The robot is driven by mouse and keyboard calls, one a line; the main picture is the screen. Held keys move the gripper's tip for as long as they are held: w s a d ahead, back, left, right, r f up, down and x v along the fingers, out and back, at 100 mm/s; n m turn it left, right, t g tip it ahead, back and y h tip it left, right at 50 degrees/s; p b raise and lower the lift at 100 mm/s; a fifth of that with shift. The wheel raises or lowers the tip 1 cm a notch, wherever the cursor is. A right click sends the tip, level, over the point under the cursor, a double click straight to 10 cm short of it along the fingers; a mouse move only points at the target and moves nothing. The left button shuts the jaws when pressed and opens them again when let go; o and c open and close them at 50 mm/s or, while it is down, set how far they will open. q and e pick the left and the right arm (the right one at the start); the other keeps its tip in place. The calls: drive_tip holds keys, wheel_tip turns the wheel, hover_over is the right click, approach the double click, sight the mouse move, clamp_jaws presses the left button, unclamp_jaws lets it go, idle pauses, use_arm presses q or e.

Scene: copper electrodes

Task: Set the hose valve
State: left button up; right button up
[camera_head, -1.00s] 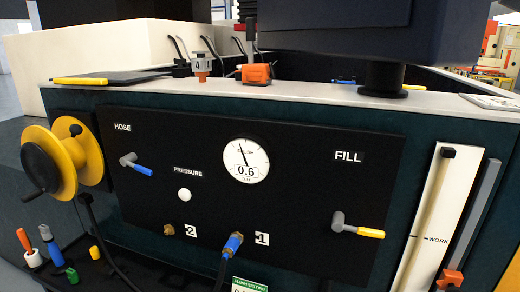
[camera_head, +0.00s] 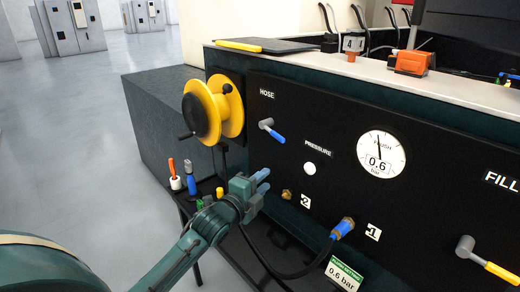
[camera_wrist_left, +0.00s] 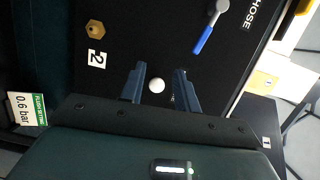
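The hose valve (camera_head: 272,131), a grey lever with a blue grip, sits under the HOSE label (camera_head: 267,94) on the black panel. Its blue grip points down to the right in the head view. In the left wrist view the valve (camera_wrist_left: 206,34) is at the top, beyond the fingertips. My left gripper (camera_head: 264,180) is below the valve in the head view, apart from it. In the left wrist view its two fingers (camera_wrist_left: 160,75) are spread with nothing held; the white pressure knob (camera_wrist_left: 156,85) shows between them. My right gripper is not in view.
The yellow hose reel (camera_head: 213,108) juts out left of the valve. A gauge (camera_head: 381,154) reads 0.6 bar. A blue hose coupling (camera_head: 342,228) is on port 1, and port 2 (camera_head: 287,195) is bare. The yellow-handled fill valve (camera_head: 488,262) is at the right.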

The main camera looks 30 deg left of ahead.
use_arm(q)
drive_tip(key=m+t, duration=0.1)
drive_tip(key=m, duration=0.1)
approach(276, 138)
drive_tip(key=shift+y, duration=0.3)
drive_tip(key=shift+w+d+r, duration=0.1)
drive_tip(key=shift+w, duration=1.3)
drive_tip(key=shift+w+d+r, duration=0.1)
drive_tip(key=shift+w+d, duration=0.05)
drive_tip(key=shift+w, duration=1.2)
drive_tip(key=shift+w+d+r, duration=0.1)
drive_tip(key=shift+w, duration=1.3)
drive_tip(key=shift+w, duration=0.3)
drive_tip(key=shift+c, duration=0.4)
clamp_jaws()
drive_tip(key=shift+o, duration=0.7)
unclamp_jaws()
drive_tip(key=shift+s, duration=0.15)
